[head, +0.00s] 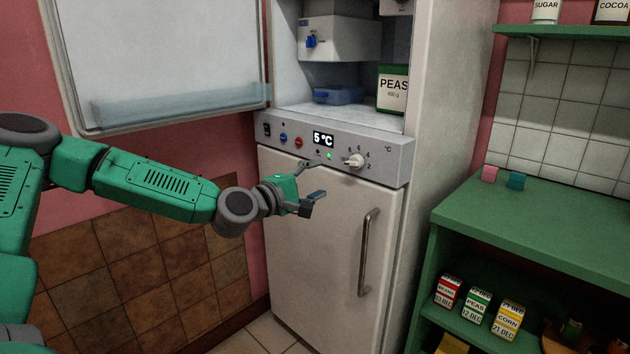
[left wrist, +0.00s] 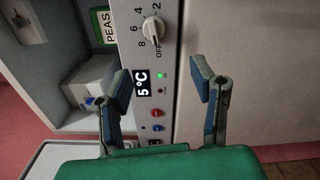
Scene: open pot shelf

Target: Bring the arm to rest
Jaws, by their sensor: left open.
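My left arm reaches in from the left in the head view. Its gripper (head: 313,185) hangs in front of the fridge, a little below the control panel (head: 371,147). In the left wrist view the gripper (left wrist: 158,98) has its two fingers wide apart with nothing between them. The panel shows there beyond the fingers, with a display (left wrist: 141,82) reading 5 °C and a white dial (left wrist: 153,29). I cannot see my right gripper.
The lower fridge door (head: 325,240) is shut and has a metal handle (head: 368,252). The upper compartment is open, with a PEAS box (head: 392,90) inside; its white door (head: 150,55) is swung left. A green shelf unit (head: 560,215) with several small boxes stands right.

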